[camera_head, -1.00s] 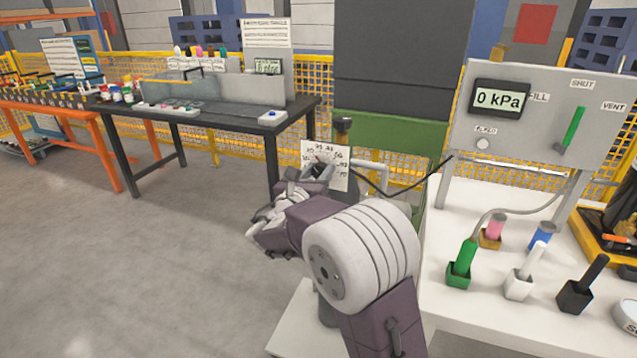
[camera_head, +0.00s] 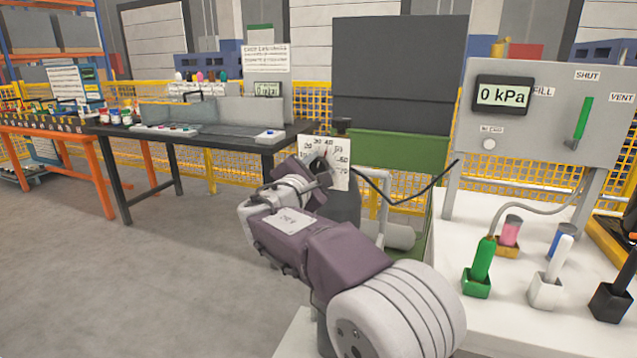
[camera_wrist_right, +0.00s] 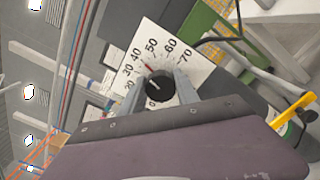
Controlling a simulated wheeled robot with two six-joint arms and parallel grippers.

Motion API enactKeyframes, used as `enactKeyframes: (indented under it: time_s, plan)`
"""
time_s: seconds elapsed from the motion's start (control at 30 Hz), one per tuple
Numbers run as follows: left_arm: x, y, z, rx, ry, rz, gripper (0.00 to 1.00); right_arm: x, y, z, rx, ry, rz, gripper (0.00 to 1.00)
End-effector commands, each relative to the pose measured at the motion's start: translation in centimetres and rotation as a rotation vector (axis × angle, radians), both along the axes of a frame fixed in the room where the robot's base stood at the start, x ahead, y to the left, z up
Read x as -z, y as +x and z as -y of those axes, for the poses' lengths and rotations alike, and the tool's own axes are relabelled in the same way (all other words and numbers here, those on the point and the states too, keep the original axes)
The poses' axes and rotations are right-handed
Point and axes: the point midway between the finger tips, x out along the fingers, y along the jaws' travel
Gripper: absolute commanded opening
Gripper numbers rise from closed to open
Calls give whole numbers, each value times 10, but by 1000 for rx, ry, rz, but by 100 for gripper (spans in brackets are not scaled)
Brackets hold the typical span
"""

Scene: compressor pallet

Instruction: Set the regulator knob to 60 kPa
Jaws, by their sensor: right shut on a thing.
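The regulator knob (camera_wrist_right: 158,88) is a black round knob on a white dial plate (camera_wrist_right: 197,62) with printed numbers; 30 to 70 are readable. A small red mark (camera_wrist_right: 149,67) shows between 40 and 50, and a short pale line shows on the knob face. In the head view the dial plate (camera_head: 341,172) stands upright on a dark post. My right gripper (camera_wrist_right: 160,86) has a finger on each side of the knob and is shut on it. In the head view my right gripper (camera_head: 324,176) partly covers the dial. My left gripper is not in view.
A grey panel (camera_head: 545,135) at right has a display (camera_head: 503,96) reading 0 kPa and a green lever (camera_head: 582,122). Several coloured tools stand on the white table (camera_head: 515,325). A dark cable (camera_head: 405,198) runs beside the dial. A black bench (camera_head: 225,140) stands behind left.

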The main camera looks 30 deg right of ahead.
Motion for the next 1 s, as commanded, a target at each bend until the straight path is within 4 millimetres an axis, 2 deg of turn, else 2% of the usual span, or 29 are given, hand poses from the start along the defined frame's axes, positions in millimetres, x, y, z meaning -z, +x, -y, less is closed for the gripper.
enactKeyframes:
  time_s: [0.03, 0.5, 1.0]
  plan:
    - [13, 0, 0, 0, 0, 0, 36, 7, 0, 0, 0, 31, 36, 0]
    - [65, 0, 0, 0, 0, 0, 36, 8, -1, 1, 0, 319, 373, 0]
    - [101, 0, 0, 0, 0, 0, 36, 7, -1, 1, 2, 577, 674, 0]
